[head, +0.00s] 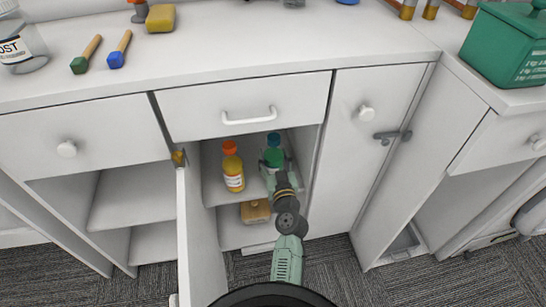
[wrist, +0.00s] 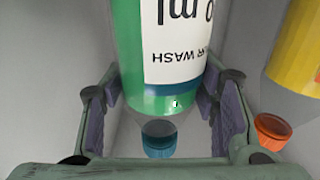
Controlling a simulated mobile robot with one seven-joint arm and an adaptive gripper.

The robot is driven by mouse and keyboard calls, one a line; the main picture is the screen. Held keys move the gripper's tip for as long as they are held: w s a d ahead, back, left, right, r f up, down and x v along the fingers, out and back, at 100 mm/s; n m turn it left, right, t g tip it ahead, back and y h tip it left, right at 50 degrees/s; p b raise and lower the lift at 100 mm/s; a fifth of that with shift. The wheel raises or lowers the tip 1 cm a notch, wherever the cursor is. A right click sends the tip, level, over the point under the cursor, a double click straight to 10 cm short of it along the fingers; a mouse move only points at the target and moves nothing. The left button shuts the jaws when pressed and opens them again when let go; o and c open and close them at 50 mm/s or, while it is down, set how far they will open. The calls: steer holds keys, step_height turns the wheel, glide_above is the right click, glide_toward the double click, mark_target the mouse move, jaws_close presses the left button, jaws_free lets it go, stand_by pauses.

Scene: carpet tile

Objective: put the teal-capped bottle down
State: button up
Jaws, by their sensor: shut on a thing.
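The teal-capped bottle (head: 273,157) is green with a white label and stands roughly upright inside the open cabinet, on the right side of the upper compartment. In the wrist view the green bottle (wrist: 130,60) shows upside down between the fingers, with its teal cap (wrist: 158,138) toward the bottom of the picture. My gripper (head: 277,168) is shut on the bottle, with a finger on each side; it also shows in the wrist view (wrist: 162,92). The arm hides the bottle's base, so I cannot tell whether it touches the shelf.
A yellow bottle with an orange cap (head: 234,172) stands left of the green one, with a gap. A tan block (head: 256,211) lies in the compartment below. The open cabinet door (head: 194,240) sticks out at left. A closed drawer (head: 250,107) and the countertop (head: 260,40) are above.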

steer(key=shift+f, duration=0.3)
steer(key=shift+r, duration=0.25)
steer(key=shift+f, duration=0.25)
steer(key=o, duration=1.6)
